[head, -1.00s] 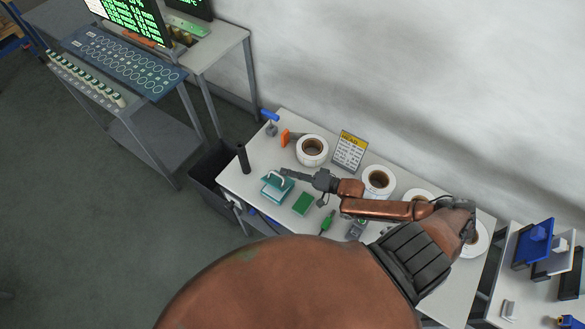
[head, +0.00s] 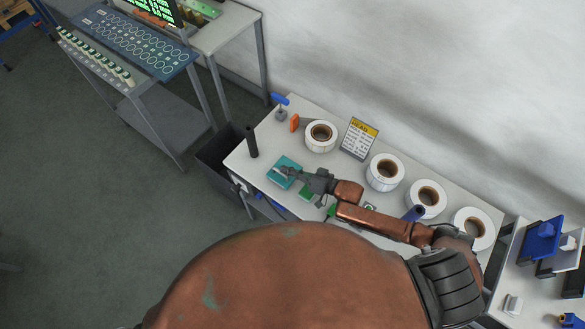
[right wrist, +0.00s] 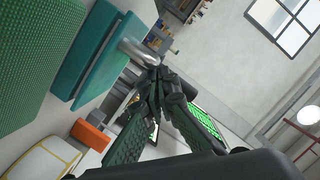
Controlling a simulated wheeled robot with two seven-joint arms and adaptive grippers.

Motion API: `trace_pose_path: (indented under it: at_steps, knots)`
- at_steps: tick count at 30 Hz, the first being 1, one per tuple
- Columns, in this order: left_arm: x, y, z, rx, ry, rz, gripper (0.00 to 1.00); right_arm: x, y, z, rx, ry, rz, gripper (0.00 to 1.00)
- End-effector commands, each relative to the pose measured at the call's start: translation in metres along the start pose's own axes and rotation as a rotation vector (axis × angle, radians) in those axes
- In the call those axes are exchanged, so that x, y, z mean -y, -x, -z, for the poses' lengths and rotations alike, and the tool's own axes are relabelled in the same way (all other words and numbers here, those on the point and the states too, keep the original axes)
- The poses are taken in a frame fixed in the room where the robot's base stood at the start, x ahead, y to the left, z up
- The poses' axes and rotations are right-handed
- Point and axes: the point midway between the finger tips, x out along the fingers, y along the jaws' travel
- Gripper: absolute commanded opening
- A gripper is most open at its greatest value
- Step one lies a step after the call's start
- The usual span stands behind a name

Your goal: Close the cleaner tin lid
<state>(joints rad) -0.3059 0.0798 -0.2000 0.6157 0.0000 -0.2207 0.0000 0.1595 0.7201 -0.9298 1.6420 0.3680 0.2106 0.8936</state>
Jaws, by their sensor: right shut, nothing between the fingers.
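The teal cleaner tin (head: 284,171) is on the white table, left of the middle. Its top looks flat in the head view, with the lid lying down over the body; I cannot tell whether it is fully seated. In the right wrist view the tin (right wrist: 88,45) is at upper left as two teal slabs close together, with a silvery rounded part beside it. My right gripper (head: 284,171) reaches in from the right, over the tin's top. Its fingers (right wrist: 155,90) are together and empty, and hide part of the tin. My left gripper is out of view.
A green textured pad (head: 306,192) lies right of the tin. A black post (head: 251,142) stands to its left. White label rolls (head: 321,135) and a yellow-topped sign (head: 360,138) line the back. A dark bin (head: 215,160) is at the table's left end.

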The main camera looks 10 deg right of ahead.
Motion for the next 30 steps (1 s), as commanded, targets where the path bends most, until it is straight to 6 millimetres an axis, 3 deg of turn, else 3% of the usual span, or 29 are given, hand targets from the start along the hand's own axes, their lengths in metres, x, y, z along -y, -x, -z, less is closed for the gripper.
trace_pose_path:
  at_steps: [8, 16, 24, 30]
  knots:
    - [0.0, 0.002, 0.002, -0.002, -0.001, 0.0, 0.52, 0.0, 0.002, 0.003, -0.002, -0.001, -0.002, 0.0]
    - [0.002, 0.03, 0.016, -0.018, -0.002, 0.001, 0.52, 0.007, 0.018, 0.042, -0.005, 0.001, -0.006, 0.0]
    - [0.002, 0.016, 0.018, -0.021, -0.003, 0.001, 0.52, 0.004, 0.078, 0.034, -0.003, -0.003, -0.008, 0.0]
    - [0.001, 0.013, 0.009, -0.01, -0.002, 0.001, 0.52, 0.006, 0.106, 0.035, -0.004, -0.003, -0.006, 0.0]
